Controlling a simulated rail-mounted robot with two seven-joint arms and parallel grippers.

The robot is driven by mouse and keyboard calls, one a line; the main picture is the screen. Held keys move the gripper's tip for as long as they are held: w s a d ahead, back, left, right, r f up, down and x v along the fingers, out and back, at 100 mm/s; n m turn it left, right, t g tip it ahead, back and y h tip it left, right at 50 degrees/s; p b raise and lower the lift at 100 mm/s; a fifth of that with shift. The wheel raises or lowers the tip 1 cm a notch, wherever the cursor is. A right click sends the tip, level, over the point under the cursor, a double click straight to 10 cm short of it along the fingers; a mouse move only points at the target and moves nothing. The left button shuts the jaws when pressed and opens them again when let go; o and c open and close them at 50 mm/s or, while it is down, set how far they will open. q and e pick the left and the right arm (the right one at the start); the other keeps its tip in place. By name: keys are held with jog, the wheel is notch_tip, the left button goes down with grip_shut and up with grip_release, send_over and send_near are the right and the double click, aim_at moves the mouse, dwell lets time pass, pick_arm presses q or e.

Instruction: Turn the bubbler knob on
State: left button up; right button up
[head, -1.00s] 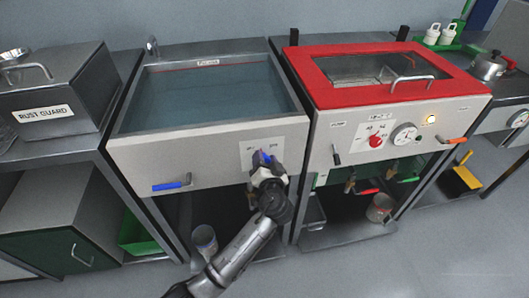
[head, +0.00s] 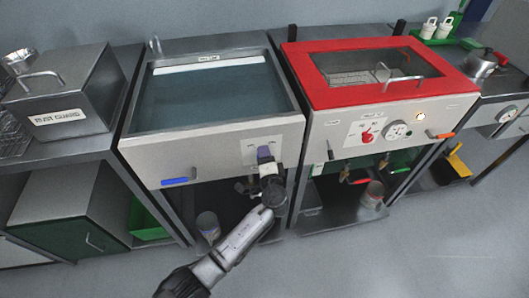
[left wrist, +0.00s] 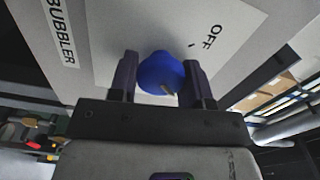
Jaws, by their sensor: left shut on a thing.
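The bubbler knob is a round blue knob (left wrist: 160,72) with a grey pointer mark, on a pale plate lettered BUBBLER and OFF in the left wrist view. The mark points away from the OFF lettering (left wrist: 212,37). In the head view the knob plate (head: 252,148) is on the front panel of the water-filled tank (head: 215,95), at its right side. My left gripper (left wrist: 160,66) has a finger on either side of the knob and is shut on it. In the head view the left gripper (head: 266,160) hides most of the knob. My right gripper is not in view.
A blue-handled valve (head: 180,181) sits low on the same panel. To the right is a red-lidded tank (head: 300,75) with a red knob (head: 367,137) and dial. A grey RUST GUARD box (head: 70,95) stands at the left. The floor in front is clear.

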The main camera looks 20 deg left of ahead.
pick_arm(q)
jog(key=shift+m+p, duration=0.3)
jog(key=shift+m, duration=0.2)
dwell(0.3)
jog(key=o, duration=0.9)
jog(key=shift+s, duration=0.1)
jog(key=p+v, duration=0.3)
jog(key=v, duration=1)
jog(key=shift+s+d, duration=0.2)
jog(key=shift+s, duration=0.1)
